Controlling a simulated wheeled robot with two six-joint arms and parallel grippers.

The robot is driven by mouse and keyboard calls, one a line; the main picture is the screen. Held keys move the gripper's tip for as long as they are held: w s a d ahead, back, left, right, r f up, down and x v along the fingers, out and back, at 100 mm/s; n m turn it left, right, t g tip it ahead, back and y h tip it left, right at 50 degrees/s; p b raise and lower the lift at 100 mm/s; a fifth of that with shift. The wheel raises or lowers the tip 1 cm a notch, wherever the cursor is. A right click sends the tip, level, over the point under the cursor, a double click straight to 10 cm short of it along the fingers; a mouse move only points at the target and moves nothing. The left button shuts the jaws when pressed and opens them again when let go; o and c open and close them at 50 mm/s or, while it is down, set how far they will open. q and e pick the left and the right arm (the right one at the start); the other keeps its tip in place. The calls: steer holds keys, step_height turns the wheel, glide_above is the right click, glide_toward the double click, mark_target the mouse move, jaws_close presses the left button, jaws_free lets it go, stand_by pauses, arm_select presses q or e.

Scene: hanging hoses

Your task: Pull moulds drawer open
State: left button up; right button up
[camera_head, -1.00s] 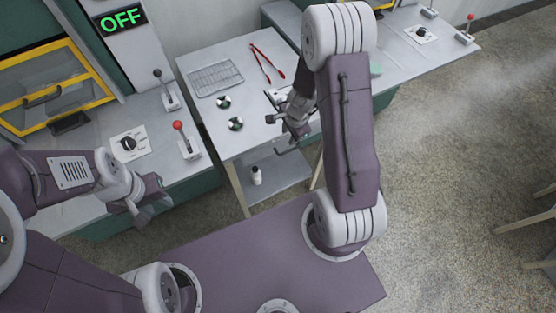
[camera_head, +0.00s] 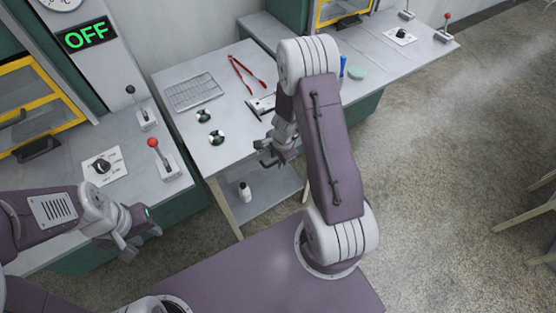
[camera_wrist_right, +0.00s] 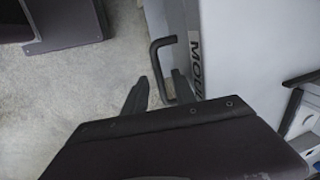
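In the right wrist view, the moulds drawer front (camera_wrist_right: 222,75) is a light grey panel with a dark label (camera_wrist_right: 195,55), its text partly cut off. A black U-shaped handle (camera_wrist_right: 155,65) stands out from the panel. My right gripper (camera_wrist_right: 160,80) is open, its two dark fingers apart with the handle's lower part between them; I cannot tell whether they touch it. In the head view, my right gripper (camera_head: 268,156) is at the worktable's front edge, and the drawer front cannot be made out. My left gripper (camera_head: 145,232) hangs left of the table, its fingers unclear.
The worktable (camera_head: 190,130) carries a wire rack (camera_head: 193,92), red tongs (camera_head: 244,74) and two small round metal pieces. A white bottle (camera_head: 245,192) stands on its lower shelf. Red-knobbed levers (camera_head: 153,143) stand on side counters. Open floor (camera_head: 450,190) lies to the right.

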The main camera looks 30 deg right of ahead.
steer(key=shift+r, duration=0.1)
jaws_close()
stand_by(1.2)
